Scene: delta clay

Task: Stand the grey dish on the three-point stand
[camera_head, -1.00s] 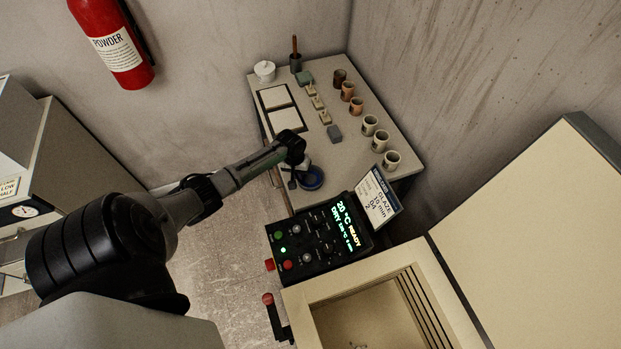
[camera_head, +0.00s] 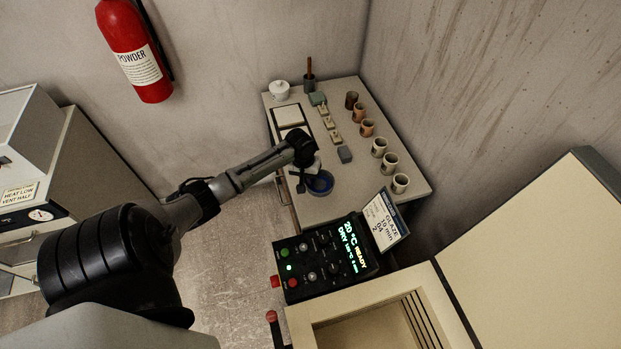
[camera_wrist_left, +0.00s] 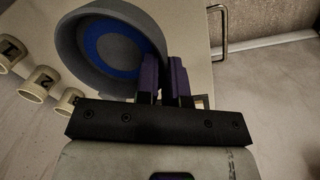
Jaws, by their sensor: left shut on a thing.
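The grey dish (camera_head: 320,184) with a blue inside is at the front of the worktable in the head view. In the left wrist view, the dish (camera_wrist_left: 82,70) fills the upper left, tilted, with its blue ring facing the camera. My left gripper (camera_wrist_left: 163,75) is shut on the dish's rim with its purple-padded fingers. The gripper (camera_head: 302,184) looks small and dark in the head view, at the dish's left side. I cannot tell how high the dish is above the tabletop. I cannot make out the three-point stand for sure. My right gripper is out of view.
Several cups (camera_head: 379,147) line the table's right side. The control panel (camera_head: 325,258) and open-topped kiln (camera_head: 370,300) are in front.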

